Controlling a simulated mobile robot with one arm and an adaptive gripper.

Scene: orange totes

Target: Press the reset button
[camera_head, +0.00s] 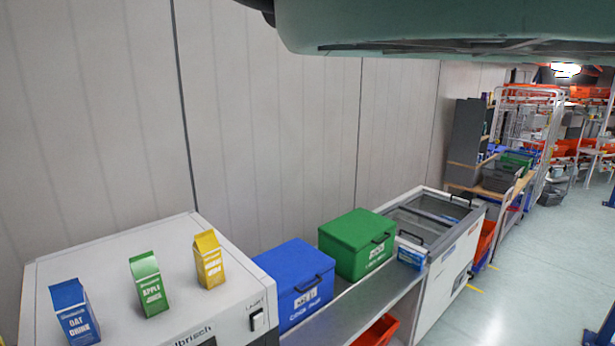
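A white rocker-like switch (258,321) with a dark surround sits on the front of a white appliance (130,245), near its right corner, at the lower left. A small label is above the switch, too small to read surely. I cannot tell whether this switch is the reset button, and no other button is clear in this view. My gripper is not in view.
Blue (74,312), green (149,284) and yellow (209,259) drink cartons stand on the appliance. A blue box (293,280) and a green box (357,243) stand beside it on a metal counter (365,302). A chest freezer (445,275) follows. The floor (530,270) at right is clear.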

